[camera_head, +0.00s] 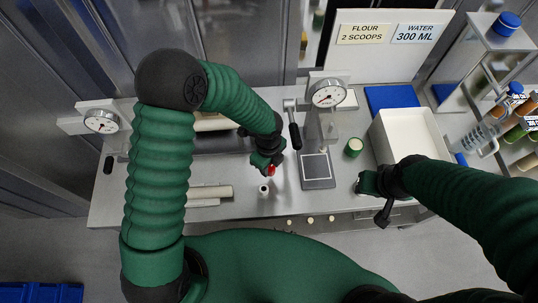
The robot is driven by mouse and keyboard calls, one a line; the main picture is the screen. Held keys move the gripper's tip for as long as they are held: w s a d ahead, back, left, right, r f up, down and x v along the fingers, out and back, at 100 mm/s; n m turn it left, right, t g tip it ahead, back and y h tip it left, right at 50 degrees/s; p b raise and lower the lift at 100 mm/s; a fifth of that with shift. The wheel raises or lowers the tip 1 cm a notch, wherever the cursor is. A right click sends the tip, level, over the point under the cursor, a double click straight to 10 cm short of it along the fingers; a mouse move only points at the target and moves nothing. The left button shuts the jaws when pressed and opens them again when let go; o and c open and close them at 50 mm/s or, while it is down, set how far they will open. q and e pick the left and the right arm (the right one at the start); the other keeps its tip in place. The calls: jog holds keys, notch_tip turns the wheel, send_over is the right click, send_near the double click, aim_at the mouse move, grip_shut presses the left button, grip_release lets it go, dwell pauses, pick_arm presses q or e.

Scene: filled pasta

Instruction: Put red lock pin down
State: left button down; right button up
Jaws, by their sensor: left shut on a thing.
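My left gripper (268,166) is shut on the red lock pin (271,170) and holds it over the grey work table, left of the dial press. Only a small red part of the pin shows; the dark green fingers hide the rest. I cannot tell whether the pin touches anything below. A small whitish cylinder (264,190) stands just below it in the picture. My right gripper (361,183) is near the front of the table, by the white bin; its fingers are too small to tell open from shut.
A press with a dial (328,94) and dark square plate (315,166) stands mid-table. A pale roller (211,192) lies left. A bottle rack stands far right.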

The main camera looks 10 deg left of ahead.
pick_arm(q)
jog(key=w, duration=0.3)
jog(key=w+a+p, duration=0.1)
jog(key=w, duration=0.1)
jog(key=shift+f, duration=0.25)
notch_tip(320, 180, down, 3)
jog(key=shift+f+p, duration=0.15)
jog(key=shift+p, duration=0.45)
jog(key=shift+f, duration=0.1)
jog(key=c, duration=1.1)
grip_release()
jog(key=shift+s, duration=0.1)
